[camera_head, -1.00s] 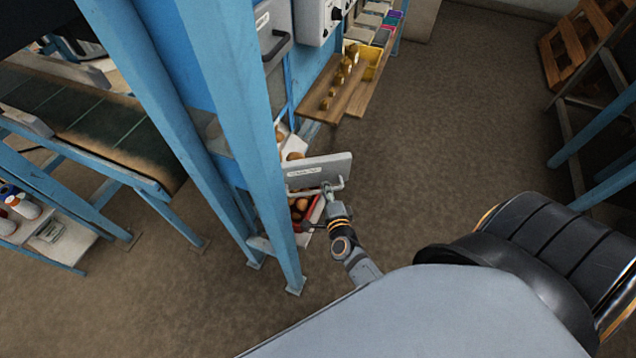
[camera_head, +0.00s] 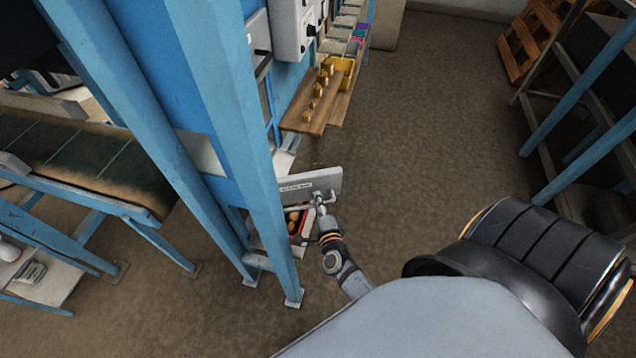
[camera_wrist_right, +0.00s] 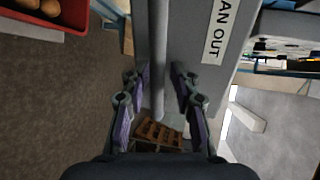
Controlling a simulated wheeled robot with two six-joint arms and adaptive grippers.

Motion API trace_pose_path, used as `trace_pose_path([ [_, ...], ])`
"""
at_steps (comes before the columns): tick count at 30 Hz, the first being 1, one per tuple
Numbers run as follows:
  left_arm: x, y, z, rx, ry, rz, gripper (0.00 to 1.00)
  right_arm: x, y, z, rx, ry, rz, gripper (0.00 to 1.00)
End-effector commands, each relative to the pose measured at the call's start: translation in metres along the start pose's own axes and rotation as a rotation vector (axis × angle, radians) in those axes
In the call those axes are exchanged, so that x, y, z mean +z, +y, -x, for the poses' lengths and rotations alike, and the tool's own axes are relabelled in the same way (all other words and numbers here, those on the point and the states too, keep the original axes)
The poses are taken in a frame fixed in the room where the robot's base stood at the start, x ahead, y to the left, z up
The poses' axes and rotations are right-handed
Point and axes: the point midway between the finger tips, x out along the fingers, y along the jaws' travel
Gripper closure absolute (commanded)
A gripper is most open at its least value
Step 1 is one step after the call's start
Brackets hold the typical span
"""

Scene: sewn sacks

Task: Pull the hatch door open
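The hatch door (camera_head: 326,181) is a grey panel with a white label, standing out to the right from beside the blue post in the head view. In the right wrist view its face (camera_wrist_right: 190,45) shows a label partly reading "AN OUT". A grey bar handle (camera_wrist_right: 158,65) runs along it. My right gripper (camera_head: 320,202) is at the handle on the door's near side. In the wrist view the right gripper (camera_wrist_right: 158,105) has its fingers apart on either side of the bar, with gaps visible. My left gripper is not in view.
A red crate (camera_wrist_right: 83,18) with brown round produce is close to the door. Blue frame posts (camera_head: 235,130) stand just left of it. A wooden shelf (camera_head: 312,108) juts out behind. A conveyor (camera_head: 85,155) is at left. The brown floor to the right is clear.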

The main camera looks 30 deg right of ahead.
Motion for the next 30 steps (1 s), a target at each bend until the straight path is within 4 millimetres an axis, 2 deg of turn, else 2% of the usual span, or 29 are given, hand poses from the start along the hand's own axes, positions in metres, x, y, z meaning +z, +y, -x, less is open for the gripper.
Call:
trace_pose_path([
  [10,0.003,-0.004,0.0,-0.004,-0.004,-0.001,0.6,0.0,0.002,0.004,0.005,-0.002,0.0,0.65],
  [21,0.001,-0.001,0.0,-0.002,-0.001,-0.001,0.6,0.0,0.002,0.066,0.005,0.001,-0.001,0.65],
  [24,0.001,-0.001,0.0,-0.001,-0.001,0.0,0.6,0.0,0.001,0.074,0.003,0.0,0.001,0.65],
  [30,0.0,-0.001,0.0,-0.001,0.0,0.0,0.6,0.0,0.001,0.076,0.003,-0.001,0.0,0.65],
])
